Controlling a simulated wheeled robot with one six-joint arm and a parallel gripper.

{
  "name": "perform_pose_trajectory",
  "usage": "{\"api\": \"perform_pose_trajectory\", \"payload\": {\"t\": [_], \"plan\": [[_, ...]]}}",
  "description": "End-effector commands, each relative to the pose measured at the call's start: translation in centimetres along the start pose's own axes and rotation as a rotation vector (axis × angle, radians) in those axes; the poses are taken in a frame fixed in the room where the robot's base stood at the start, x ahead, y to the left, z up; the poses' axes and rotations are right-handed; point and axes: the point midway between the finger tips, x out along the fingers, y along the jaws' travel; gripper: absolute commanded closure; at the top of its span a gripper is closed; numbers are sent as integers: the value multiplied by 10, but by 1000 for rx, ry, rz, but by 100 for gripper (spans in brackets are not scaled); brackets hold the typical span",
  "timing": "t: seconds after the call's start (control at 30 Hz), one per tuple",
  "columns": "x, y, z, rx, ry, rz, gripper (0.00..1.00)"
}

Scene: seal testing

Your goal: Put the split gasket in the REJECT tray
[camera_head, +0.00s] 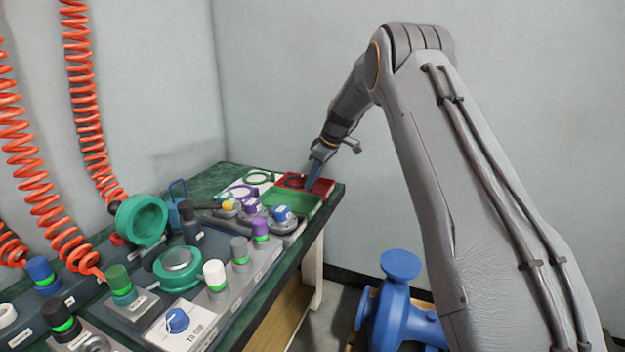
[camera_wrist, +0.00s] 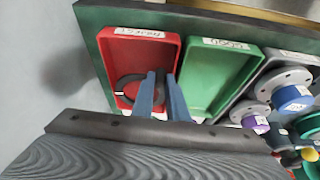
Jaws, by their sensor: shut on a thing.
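A dark ring, the gasket (camera_wrist: 124,88), is at my gripper (camera_wrist: 160,76), whose two blue fingers are shut on its right side. The split itself cannot be made out. The ring appears within the outline of the red REJECT tray (camera_wrist: 150,48); whether it touches the tray floor I cannot tell. In the head view my gripper (camera_head: 309,186) points down at the red tray (camera_head: 326,187) at the bench's far end, with the dark gasket (camera_head: 293,181) beside the fingers.
A green tray (camera_wrist: 215,75) adjoins the red one. Valve-like parts and knobs crowd the nearer bench. A blue pump (camera_head: 400,300) stands on the right.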

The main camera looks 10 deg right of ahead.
Motion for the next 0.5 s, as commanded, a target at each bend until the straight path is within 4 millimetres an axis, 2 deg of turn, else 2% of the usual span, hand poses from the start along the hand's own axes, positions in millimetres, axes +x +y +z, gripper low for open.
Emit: {"api": "perform_pose_trajectory", "payload": {"t": [0.03,0.2,0.23,0.33,0.5], "plan": [[6,-1,4,2,-5,-3,100],[8,-1,5,2,-7,-5,100],[8,-1,5,2,-7,-5,82],[10,-2,5,2,-9,-8,65],[12,-6,5,0,-12,-15,65]]}}
